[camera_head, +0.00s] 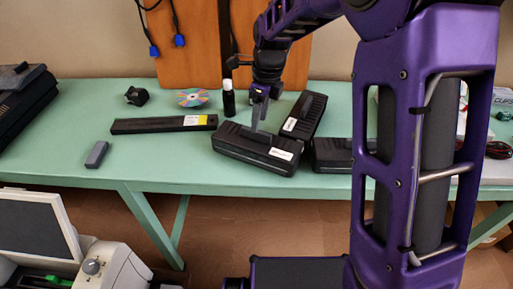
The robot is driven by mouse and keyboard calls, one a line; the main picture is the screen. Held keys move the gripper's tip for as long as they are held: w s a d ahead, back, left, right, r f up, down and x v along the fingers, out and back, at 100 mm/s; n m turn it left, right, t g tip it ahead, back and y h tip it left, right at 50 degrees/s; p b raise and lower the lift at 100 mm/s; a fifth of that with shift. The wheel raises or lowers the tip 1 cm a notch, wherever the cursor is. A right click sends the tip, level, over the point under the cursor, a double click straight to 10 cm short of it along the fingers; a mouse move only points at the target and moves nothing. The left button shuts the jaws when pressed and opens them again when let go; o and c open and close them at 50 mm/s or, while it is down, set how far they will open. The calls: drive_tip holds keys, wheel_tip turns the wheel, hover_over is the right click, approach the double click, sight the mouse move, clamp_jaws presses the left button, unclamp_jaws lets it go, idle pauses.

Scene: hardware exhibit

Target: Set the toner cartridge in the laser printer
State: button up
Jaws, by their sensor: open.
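My gripper (259,115) points down with open fingers, close over a black ribbed block (243,143) that has a raised top grip and a white label. I cannot tell whether the fingers touch it. A similar black block (306,112) stands just behind and to the right, and another dark block (330,154) is partly hidden by my arm. A long flat black bar (155,126) with a yellow and white label lies to the left. The view does not settle which is the toner cartridge. A beige machine (110,265), possibly the laser printer, is cut off at lower left.
The green table (60,150) also holds a dark bottle (228,98), a disc (193,98), a small black object (137,96), a grey block (97,154) and a black device (25,92). Bare tabletop shows at left. My arm hides much of the right side.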

sight(256, 143)
drive_tip(key=f, duration=0.4)
drive_tip(key=shift+a+f+b, duration=0.25)
drive_tip(key=shift+a+b, duration=0.05)
drive_tip(key=shift+b, duration=0.1)
clamp_jaws()
drive_tip(key=shift+r, duration=0.15)
idle(0.8)
